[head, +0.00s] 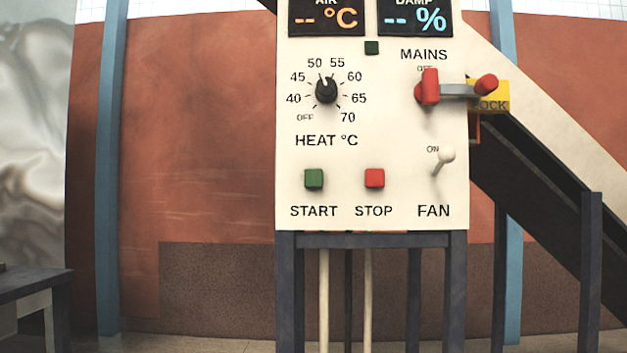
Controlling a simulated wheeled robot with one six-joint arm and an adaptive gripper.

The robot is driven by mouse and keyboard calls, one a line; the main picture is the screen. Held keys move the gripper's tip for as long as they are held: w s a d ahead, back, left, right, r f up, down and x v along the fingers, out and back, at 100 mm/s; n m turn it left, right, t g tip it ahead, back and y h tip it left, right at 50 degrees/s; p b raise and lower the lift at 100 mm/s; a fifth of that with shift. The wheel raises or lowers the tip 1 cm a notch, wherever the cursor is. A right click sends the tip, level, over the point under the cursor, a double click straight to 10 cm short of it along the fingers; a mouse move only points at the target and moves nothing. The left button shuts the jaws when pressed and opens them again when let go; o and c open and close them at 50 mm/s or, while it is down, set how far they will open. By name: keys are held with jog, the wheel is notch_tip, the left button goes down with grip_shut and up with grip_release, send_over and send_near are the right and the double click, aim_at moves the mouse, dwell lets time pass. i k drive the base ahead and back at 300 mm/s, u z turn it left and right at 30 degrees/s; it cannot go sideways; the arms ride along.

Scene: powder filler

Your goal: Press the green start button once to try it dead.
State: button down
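The green start button (313,179) is at the lower left of a cream control panel (345,215), above the word START. Nothing covers it. A red stop button (374,178) sits to its right above the word STOP. My gripper is not in this view.
The mains switch (430,88) has a grey bar running right to a red knob, by a yellow lock tag (492,98). The fan toggle (443,160) and heat knob (326,90) stick out. The displays (327,18) show dashes. A dark bench (35,283) stands lower left.

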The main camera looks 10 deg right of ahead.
aim_at(312, 178)
jog(key=z, duration=1.2)
jog(key=k, duration=1.1)
jog(key=u, duration=1.25)
jog(key=i, duration=0.5)
